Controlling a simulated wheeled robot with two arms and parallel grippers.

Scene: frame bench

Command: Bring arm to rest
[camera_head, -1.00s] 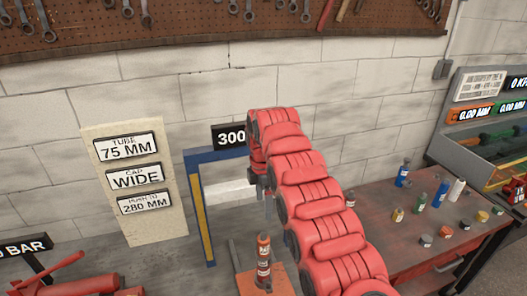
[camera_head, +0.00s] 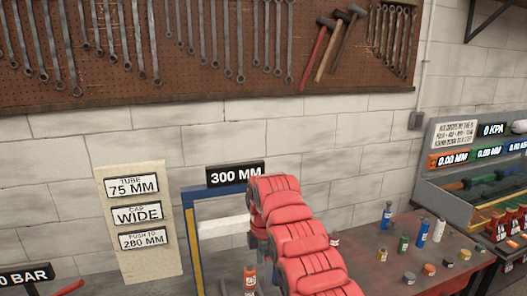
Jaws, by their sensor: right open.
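My red right arm reaches up from the bottom of the picture toward the blue frame (camera_head: 189,238). My right gripper (camera_head: 262,262) hangs below its end, small and partly hidden by the arm. It is open, and I see nothing held in it. A red and dark cylinder (camera_head: 250,281) stands just below it, cut by the bottom edge. I cannot tell whether they touch. My left gripper is out of view.
A 300 MM sign (camera_head: 235,174) tops the frame beside the arm. A board with labels (camera_head: 141,266) stands left. A red bench (camera_head: 350,262) with several bottles and caps is at right. A tool pegboard (camera_head: 200,88) hangs on the wall behind.

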